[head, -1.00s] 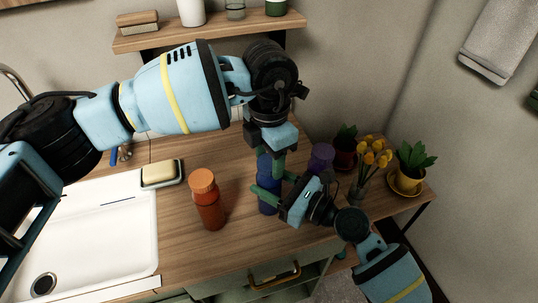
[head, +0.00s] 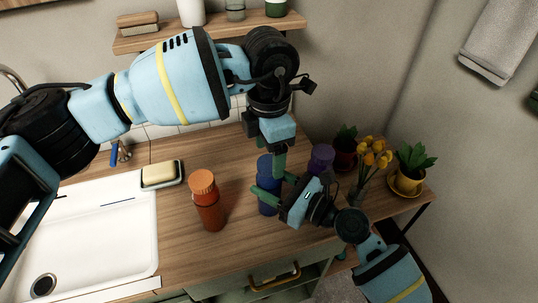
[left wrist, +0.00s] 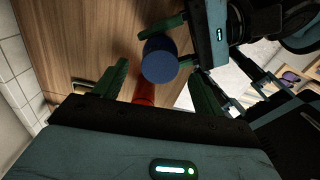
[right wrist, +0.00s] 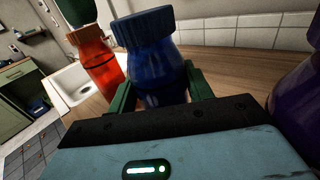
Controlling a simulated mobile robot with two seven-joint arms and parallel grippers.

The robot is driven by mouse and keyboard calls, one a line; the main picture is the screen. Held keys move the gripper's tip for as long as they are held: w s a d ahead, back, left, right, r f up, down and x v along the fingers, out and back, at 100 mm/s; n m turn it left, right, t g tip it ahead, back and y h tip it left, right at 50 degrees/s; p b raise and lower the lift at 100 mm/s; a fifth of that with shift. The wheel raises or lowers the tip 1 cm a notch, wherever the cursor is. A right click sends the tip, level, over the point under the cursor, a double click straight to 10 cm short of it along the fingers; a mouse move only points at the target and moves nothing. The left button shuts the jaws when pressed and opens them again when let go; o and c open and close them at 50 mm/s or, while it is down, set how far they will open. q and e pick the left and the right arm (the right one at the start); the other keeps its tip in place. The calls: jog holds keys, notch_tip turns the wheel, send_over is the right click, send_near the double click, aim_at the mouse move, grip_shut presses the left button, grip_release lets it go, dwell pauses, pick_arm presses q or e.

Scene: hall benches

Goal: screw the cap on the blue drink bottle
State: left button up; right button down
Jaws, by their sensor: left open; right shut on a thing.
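The blue drink bottle (head: 267,205) stands upright on the wooden counter. Its blue cap (right wrist: 143,27) sits on top of the bottle in the right wrist view; I cannot tell how tight it is. My right gripper (head: 268,188) is shut on the bottle's body from the right side. My left gripper (head: 278,163) points down over the bottle and is open. In the left wrist view the cap (left wrist: 160,60) lies between and just beyond the open fingers. In the head view my left gripper partly hides the cap.
An orange-red bottle (head: 208,208) stands left of the blue one, and a purple bottle (head: 320,160) behind right. A white sink (head: 110,255) with a soap dish (head: 160,175) is at the left. Flowers (head: 372,155) and potted plants (head: 408,172) stand at the right.

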pick_arm(q)
notch_tip(320, 180, up, 2)
jog(key=shift+r, duration=0.25)
jog(key=shift+c, duration=0.2)
jog(key=shift+r+n, duration=0.8)
jog(key=shift+r, duration=0.15)
jog(key=shift+r+n, duration=0.8)
jog(key=shift+n, duration=0.2)
jog(key=shift+f, duration=0.1)
jog(key=shift+f, duration=3.95)
